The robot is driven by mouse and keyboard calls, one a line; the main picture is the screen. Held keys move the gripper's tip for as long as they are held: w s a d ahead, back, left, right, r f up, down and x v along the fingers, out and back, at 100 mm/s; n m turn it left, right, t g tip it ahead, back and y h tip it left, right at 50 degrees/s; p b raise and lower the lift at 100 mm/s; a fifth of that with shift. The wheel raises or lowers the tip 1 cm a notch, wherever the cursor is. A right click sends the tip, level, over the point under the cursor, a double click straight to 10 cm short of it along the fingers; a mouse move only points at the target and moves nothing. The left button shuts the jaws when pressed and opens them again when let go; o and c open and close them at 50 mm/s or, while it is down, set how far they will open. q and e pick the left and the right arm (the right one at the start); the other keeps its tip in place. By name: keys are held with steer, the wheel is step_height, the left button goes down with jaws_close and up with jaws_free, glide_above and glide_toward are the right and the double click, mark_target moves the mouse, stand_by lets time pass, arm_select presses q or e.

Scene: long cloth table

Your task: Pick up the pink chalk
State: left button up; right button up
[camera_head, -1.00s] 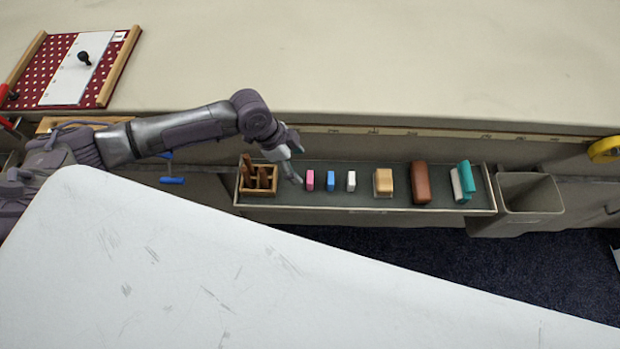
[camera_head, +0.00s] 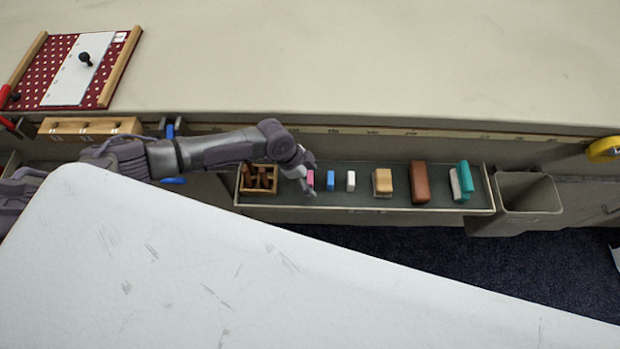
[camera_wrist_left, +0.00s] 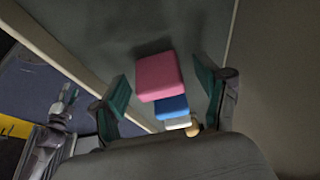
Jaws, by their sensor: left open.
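The pink chalk (camera_head: 310,179) stands in the long tray (camera_head: 400,208), partly hidden by my left gripper in the head view. In the left wrist view the pink chalk (camera_wrist_left: 158,76) lies just beyond the fingertips, between their lines. My left gripper (camera_head: 306,188) is open and empty beside the chalk; its teal finger pads (camera_wrist_left: 163,98) show apart in the wrist view. I cannot tell whether a finger touches the chalk. My right gripper is not in view.
Blue chalk (camera_head: 330,180) and white chalk (camera_head: 351,181) stand right of the pink one. Farther right are a tan block (camera_head: 383,181), a brown block (camera_head: 419,182) and a teal piece (camera_head: 466,180). A wooden holder (camera_head: 258,179) is close on the left.

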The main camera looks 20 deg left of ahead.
mark_target(311, 180)
arm_select(q)
steer(key=c, duration=1.2)
steer(key=shift+r, duration=0.45)
steer(key=r, duration=0.3)
steer(key=shift+s+d+r, duration=0.3)
steer(key=shift+s+r, duration=0.05)
steer(key=shift+s, duration=0.05)
steer(key=s+d+r, duration=0.2)
steer(key=s, duration=0.1)
steer(key=s+d+r, duration=0.4)
steer(key=s, duration=0.1)
steer(key=shift+s+d+r+b, duration=0.2)
steer(key=shift+s+r+b, duration=0.05)
steer(key=shift+s+b, duration=0.1)
